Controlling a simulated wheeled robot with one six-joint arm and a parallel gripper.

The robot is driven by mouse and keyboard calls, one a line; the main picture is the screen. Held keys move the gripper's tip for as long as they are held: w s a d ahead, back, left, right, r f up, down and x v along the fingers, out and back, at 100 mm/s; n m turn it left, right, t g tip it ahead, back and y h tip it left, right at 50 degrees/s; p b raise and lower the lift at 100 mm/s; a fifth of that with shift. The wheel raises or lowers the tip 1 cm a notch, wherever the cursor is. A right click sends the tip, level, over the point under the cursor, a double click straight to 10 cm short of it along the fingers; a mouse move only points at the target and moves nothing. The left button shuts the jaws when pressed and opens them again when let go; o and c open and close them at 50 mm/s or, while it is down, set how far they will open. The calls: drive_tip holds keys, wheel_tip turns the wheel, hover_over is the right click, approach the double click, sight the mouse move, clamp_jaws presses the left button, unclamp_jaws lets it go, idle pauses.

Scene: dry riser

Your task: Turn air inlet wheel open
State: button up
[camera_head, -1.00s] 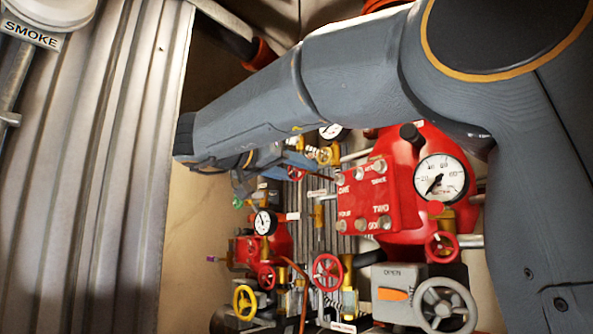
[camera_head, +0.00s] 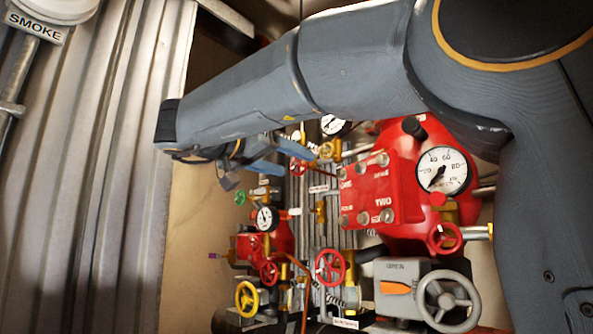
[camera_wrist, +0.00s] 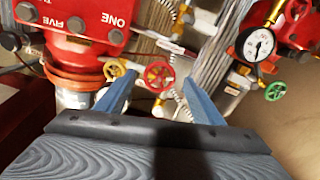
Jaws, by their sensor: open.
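My gripper (camera_wrist: 158,82) is open and empty, its two blue fingers apart; it also shows in the head view (camera_head: 290,158). In the wrist view a small red handwheel (camera_wrist: 159,76) appears between the fingertips, seemingly beyond them; contact cannot be told. A yellow handwheel (camera_wrist: 115,69) is left of it, near the left finger. A green handwheel (camera_wrist: 275,91) is at the right, clear of the fingers. In the head view, the red (camera_head: 299,167), yellow (camera_head: 328,149) and green (camera_head: 240,198) wheels show around the gripper. No readable label shows which is the air inlet wheel.
Red valve bodies (camera_head: 405,190) with gauges (camera_head: 442,171) crowd the right. Below are a larger red wheel (camera_head: 330,267), a yellow wheel (camera_head: 247,299) and a grey wheel (camera_head: 448,301). Corrugated metal (camera_head: 85,170) fills the left. Pipes and a white coiled hose (camera_wrist: 182,105) lie close to the fingers.

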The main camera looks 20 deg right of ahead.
drive_tip(key=shift+b+v, duration=0.6)
drive_tip(key=shift+v, duration=1.6)
drive_tip(key=shift+d, duration=0.1)
